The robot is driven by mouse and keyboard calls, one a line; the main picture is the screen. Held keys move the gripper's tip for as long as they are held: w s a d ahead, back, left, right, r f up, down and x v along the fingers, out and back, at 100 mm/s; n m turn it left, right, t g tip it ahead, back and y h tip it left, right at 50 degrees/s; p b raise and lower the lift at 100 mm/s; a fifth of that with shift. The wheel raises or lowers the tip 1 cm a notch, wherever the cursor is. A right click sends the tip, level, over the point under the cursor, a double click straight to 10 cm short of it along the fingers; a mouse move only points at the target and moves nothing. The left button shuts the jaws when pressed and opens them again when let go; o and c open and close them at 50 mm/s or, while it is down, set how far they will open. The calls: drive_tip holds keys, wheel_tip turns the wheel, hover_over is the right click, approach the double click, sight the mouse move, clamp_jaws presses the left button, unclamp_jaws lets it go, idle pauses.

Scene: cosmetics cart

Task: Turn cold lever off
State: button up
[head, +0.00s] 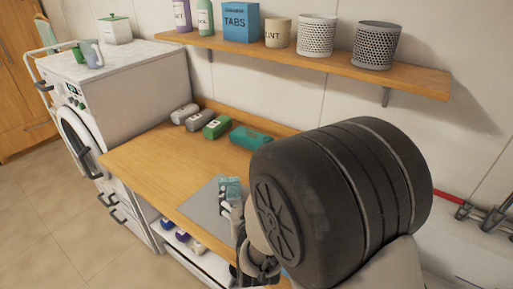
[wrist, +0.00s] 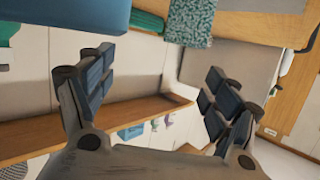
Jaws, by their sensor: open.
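No lever that I can identify as the cold one shows in either view. At the right edge of the head view, a red bar (head: 447,197) joins grey metal pipe fittings (head: 494,218) low on the wall; I cannot tell whether it is the hot or cold side. My gripper (wrist: 155,90) is open and empty in the wrist view, its dark blue-padded fingers apart at left and right. In the head view my dark arm covers most of it, above the front part of the wooden counter, well left of the fittings.
The wooden counter (head: 150,157) holds a grey mat (head: 204,210), a speckled teal cloth (wrist: 190,20) and several rolled towels (head: 217,127). A washing machine (head: 110,90) stands left. A wall shelf (head: 430,80) carries bottles, a TABS box (head: 240,22) and baskets.

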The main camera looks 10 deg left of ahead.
sight(229, 183)
drive_tip(key=shift+n+t+y, duration=0.4)
drive_tip(key=shift+t+y, duration=0.1)
drive_tip(key=shift+t, duration=0.1)
drive_tip(key=w+a+f, duration=0.1)
drive_tip(key=a, duration=0.1)
drive_tip(key=w+a+f+b, duration=0.1)
drive_tip(key=w, duration=0.1)
drive_tip(key=w+a+f, duration=0.1)
drive_tip(key=a, duration=0.1)
drive_tip(key=shift+w+a+f+b, duration=0.2)
drive_tip(key=shift+w+a+b, duration=0.1)
drive_tip(key=shift+a+b, duration=0.05)
drive_tip(key=x, duration=0.1)
drive_tip(key=b+x, duration=0.1)
drive_tip(key=x, duration=0.2)
drive_tip(key=shift+w+f+b, duration=0.15)
drive_tip(key=shift+f+b, duration=0.2)
drive_tip(key=shift+w+a, duration=0.2)
drive_tip(key=shift+w, duration=0.15)
drive_tip(key=shift+r, duration=0.1)
drive_tip(key=c, duration=1.3)
drive_tip(key=shift+o, duration=0.2)
